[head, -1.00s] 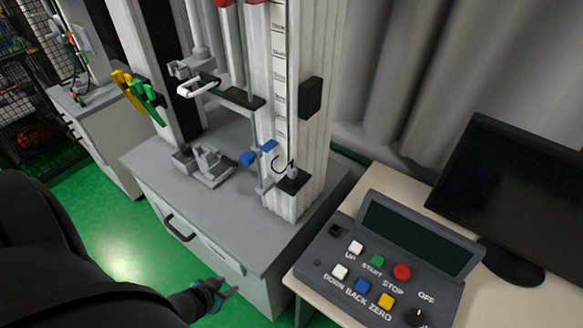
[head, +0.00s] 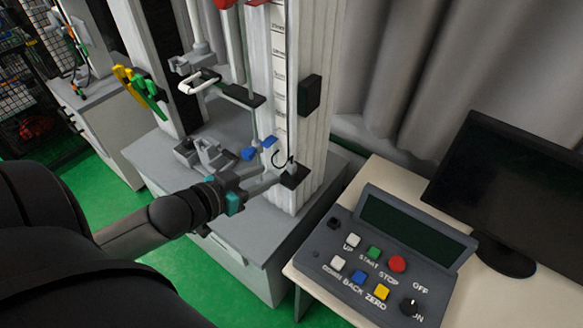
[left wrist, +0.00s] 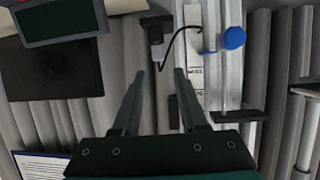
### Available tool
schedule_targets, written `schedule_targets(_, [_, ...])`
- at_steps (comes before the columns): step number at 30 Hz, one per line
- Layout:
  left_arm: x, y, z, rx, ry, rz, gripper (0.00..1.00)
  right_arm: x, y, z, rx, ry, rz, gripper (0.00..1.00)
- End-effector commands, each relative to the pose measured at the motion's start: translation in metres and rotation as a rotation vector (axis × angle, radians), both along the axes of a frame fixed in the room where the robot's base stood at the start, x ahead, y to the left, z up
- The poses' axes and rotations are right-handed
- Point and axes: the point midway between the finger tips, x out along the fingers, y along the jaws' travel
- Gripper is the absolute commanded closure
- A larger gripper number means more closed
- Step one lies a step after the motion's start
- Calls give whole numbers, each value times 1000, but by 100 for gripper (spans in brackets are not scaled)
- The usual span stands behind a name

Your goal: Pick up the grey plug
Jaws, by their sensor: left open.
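The grey plug (head: 292,169) sits upright on a small black block (head: 295,181) at the foot of the white column, with a thin black cable curling from it. In the left wrist view the plug (left wrist: 155,34) shows at the top, with its cable running right. My left gripper (head: 268,177) is open, just left of the plug in the head view. In the left wrist view its two fingers (left wrist: 160,74) point at the plug, which lies beyond the tips and roughly in line with the gap. Nothing is between the fingers. My right gripper is out of view.
The white column (head: 310,120) rises behind the plug. A control panel (head: 385,255) and monitor (head: 510,190) stand on the right table.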

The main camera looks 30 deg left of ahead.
Motion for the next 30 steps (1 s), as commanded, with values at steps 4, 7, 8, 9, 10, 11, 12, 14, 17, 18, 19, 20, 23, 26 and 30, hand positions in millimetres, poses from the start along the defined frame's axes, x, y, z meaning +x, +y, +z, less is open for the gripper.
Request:
schedule_targets(4, [18,-2,-8,1,-2,1,57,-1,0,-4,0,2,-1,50])
schedule_targets(7, [30,-4,-12,2,-3,0,57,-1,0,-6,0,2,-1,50])
schedule_targets(8, [33,-4,-14,2,-2,0,57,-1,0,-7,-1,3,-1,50])
schedule_targets(9, [37,-5,-16,1,-2,1,57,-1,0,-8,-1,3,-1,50])
schedule_targets(10, [41,-5,-17,1,-2,1,57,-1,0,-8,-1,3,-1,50])
schedule_targets(11, [44,-6,-19,2,-2,0,57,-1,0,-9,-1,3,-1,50])
schedule_targets(12, [49,-7,-21,2,-1,1,57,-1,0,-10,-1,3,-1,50])
schedule_targets(14, [55,-8,-23,1,-1,1,57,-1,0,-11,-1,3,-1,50])
schedule_targets(17, [64,-9,-27,1,-1,1,57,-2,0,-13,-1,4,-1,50])
schedule_targets(18, [66,-10,-29,1,0,1,57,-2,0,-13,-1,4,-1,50])
schedule_targets(19, [68,-10,-29,1,0,1,57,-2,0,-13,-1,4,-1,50])
schedule_targets(20, [69,-10,-30,1,0,1,57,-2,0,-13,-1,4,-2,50])
schedule_targets(23, [72,-11,-31,1,0,1,57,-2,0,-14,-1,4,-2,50])
schedule_targets(26, [76,-12,-33,1,0,1,57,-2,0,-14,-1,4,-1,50])
schedule_targets(30, [88,-15,-40,1,-1,1,57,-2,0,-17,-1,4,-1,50])
